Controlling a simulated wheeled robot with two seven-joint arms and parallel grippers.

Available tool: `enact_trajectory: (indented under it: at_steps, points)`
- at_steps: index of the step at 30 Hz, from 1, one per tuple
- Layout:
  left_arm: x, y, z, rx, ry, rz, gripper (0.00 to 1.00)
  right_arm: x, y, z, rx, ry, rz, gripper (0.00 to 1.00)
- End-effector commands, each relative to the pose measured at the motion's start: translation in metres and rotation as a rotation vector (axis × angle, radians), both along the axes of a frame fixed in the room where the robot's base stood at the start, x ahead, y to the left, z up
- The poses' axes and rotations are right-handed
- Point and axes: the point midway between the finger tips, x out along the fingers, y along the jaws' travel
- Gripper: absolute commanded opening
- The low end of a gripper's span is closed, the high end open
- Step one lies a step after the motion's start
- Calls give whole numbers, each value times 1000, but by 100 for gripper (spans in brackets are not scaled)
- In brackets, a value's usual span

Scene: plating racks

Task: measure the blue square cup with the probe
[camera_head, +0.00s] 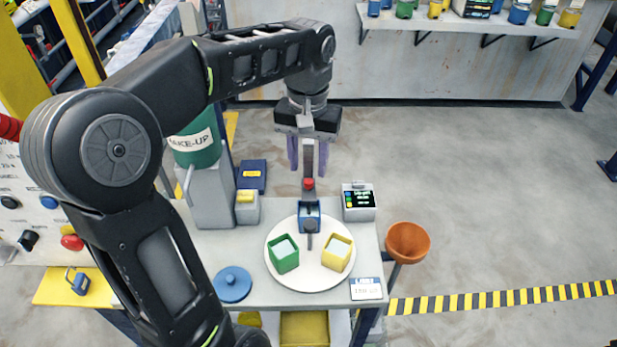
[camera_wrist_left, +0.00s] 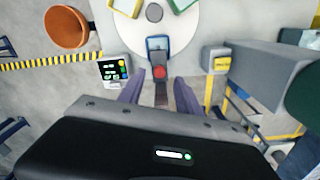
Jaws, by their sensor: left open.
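The blue square cup (camera_head: 309,209) is at the back edge of the round white turntable (camera_head: 290,280); it also shows in the left wrist view (camera_wrist_left: 158,44). A grey upright bar with a red part, which looks like the probe (camera_head: 309,184), stands just behind or over the cup; I cannot tell whether its lower end is inside. My left gripper (camera_head: 308,168) points down above and behind the cup. Its two purple fingers are open, one on each side of the bar, with gaps visible in the left wrist view (camera_wrist_left: 158,95). My right gripper is out of view.
A green square cup (camera_head: 284,253) and a yellow one (camera_head: 337,253) share the turntable. A small display box (camera_head: 359,203) stands right, an orange funnel (camera_head: 408,241) beyond it. A blue lid (camera_head: 232,284) lies left. A grey stand with a green make-up container (camera_head: 196,145) is left of my gripper.

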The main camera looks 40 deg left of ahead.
Motion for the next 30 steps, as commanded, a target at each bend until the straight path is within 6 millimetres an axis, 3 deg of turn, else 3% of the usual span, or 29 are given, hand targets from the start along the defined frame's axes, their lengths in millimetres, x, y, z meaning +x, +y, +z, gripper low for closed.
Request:
enact_trajectory:
  at_steps: [9,19,30]
  points:
    - [0,0,-43,0,2,0,41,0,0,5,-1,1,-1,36]
    - [0,0,-48,0,0,0,41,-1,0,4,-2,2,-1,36]
    - [0,0,-48,0,0,0,11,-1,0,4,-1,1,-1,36]
